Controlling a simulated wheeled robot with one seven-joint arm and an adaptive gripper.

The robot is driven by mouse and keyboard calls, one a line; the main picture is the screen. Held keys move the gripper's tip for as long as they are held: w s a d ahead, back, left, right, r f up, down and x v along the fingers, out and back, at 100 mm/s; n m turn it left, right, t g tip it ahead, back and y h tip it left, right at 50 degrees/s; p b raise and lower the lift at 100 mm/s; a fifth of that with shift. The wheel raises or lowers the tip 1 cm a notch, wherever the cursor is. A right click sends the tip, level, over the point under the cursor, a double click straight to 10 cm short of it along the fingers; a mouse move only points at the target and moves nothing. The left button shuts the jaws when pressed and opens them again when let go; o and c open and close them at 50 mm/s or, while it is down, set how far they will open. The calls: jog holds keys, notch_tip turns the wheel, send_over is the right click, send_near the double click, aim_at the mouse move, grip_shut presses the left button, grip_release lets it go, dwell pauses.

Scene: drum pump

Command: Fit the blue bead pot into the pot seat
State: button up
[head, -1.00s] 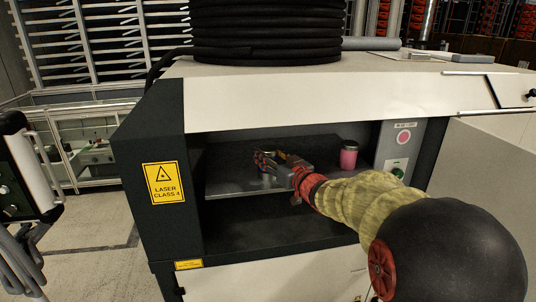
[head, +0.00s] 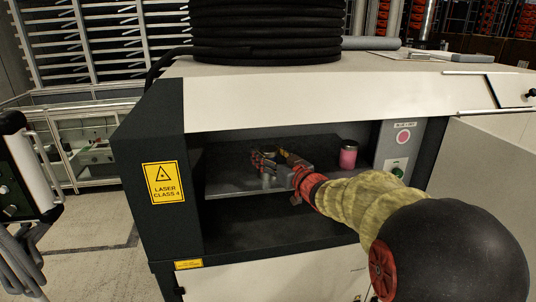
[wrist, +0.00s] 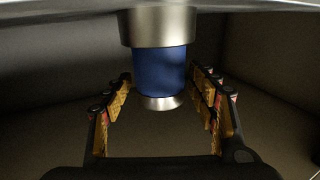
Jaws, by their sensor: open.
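The blue bead pot (wrist: 160,68) shows in the wrist view as a blue cylinder with a silver rim at the picture's lower end. Its other end meets a wider silver cylinder, seemingly the pot seat (wrist: 160,28), against the pale surface at the top of the picture. The two look in line, with no gap visible; the depth of fit is hidden. My gripper (wrist: 160,82) is open, one finger on each side of the pot, with visible gaps. In the head view my gripper (head: 272,159) is over the shelf in the cabinet opening, hiding most of the pot.
A pink pot with a metal lid (head: 348,156) stands on the shelf (head: 225,184) to the right of my gripper. The cabinet's side wall with a yellow laser label (head: 163,182) bounds the left. A control panel with a green knob (head: 398,172) is at the right.

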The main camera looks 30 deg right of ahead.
jog(key=shift+o, duration=0.2)
jog(key=s, duration=1.2)
jog(key=shift+d, duration=0.35)
jog(key=shift+f, duration=0.15)
